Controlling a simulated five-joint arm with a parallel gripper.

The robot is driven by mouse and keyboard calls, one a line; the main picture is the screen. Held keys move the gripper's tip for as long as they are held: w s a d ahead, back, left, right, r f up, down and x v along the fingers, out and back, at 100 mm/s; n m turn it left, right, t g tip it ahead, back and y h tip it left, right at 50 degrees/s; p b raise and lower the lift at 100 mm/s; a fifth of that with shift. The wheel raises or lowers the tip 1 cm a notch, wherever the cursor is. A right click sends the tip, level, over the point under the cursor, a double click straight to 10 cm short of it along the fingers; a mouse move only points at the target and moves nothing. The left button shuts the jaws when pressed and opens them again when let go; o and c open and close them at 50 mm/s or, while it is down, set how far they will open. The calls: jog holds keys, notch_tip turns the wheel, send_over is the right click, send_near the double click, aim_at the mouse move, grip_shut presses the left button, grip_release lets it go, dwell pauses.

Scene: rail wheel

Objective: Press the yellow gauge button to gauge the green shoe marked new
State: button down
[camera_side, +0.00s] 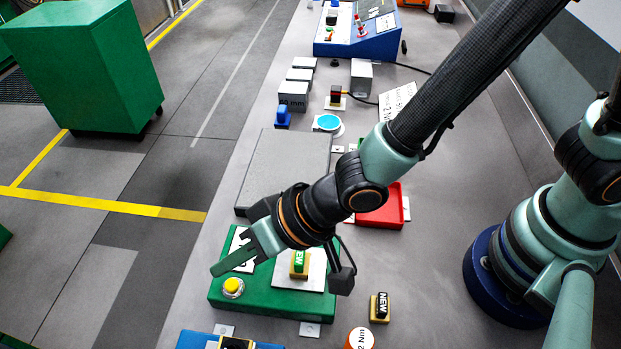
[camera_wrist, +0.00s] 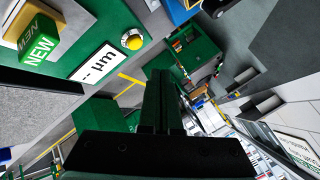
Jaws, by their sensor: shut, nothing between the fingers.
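The green gauge box (camera_side: 262,294) stands on the bench under my gripper. Its round yellow button (camera_side: 233,286) is at the box's left front corner and also shows in the wrist view (camera_wrist: 132,39). The green shoe marked NEW (camera_side: 299,261) sits on a brass-coloured base on the box's white plate; the wrist view shows it at the upper left (camera_wrist: 38,44). The gauge display (camera_wrist: 97,62) reads "-- µm". My gripper (camera_side: 215,270) is shut and empty, its tip above and to the left of the button. I see no contact with the button.
A black block marked NEW (camera_side: 380,306) stands right of the gauge. A grey plate (camera_side: 285,165) lies behind it, and a red tray (camera_side: 384,213) is partly behind my arm. A blue fixture (camera_side: 205,340) is at the front. Grey blocks (camera_side: 293,96) stand farther back.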

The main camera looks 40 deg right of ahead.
jog(key=shift+f, duration=1.55)
jog(key=shift+f, duration=0.15)
dwell(0.8)
jog(key=shift+f, duration=0.25)
jog(key=shift+f, duration=0.5)
dwell(0.8)
jog(key=shift+r, duration=0.95)
jog(key=shift+r, duration=2.5)
